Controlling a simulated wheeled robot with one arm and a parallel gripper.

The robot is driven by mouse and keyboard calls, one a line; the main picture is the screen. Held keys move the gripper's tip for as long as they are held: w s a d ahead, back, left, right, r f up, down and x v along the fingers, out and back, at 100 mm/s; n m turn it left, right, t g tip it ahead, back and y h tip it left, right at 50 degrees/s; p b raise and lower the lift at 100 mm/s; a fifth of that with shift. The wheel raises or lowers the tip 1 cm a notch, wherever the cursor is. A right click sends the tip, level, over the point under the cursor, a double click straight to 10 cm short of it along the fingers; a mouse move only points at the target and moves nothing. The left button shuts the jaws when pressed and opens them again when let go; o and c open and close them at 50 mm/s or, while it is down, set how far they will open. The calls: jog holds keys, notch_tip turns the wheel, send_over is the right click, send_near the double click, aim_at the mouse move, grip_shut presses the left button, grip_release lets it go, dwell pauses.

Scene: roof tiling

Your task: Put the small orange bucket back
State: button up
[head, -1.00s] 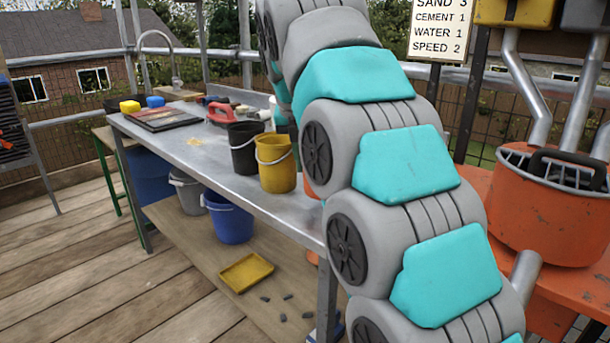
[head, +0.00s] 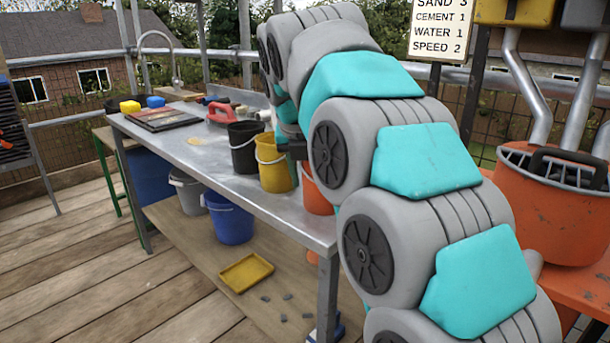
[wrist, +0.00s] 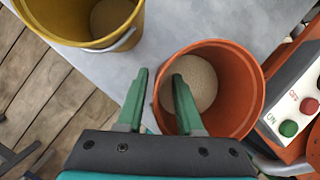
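The small orange bucket (head: 317,197) stands upright on the metal bench, right of the yellow bucket and partly hidden by my arm. In the wrist view, the orange bucket (wrist: 251,92) holds a sand-coloured material. My gripper (wrist: 160,76) is open, its two green fingers apart. The left finger shows outside the bucket's left wall and the right finger shows over its opening, so the near-left rim lies between them. Nothing is clamped. Whether a finger touches the wall, I cannot tell.
The metal bench (head: 185,150) also bears a yellow bucket (head: 274,176) and a black bucket (head: 244,158). A blue bucket (head: 231,222) and a yellow tray (head: 246,272) are on the lower shelf. A control box with buttons (wrist: 300,100) stands close right of the orange bucket.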

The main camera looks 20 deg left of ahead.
jog(key=shift+o, duration=0.3)
jog(key=p+v, duration=0.1)
jog(key=v, duration=0.6)
jog(key=shift+r, duration=0.25)
jog(key=shift+s, duration=0.1)
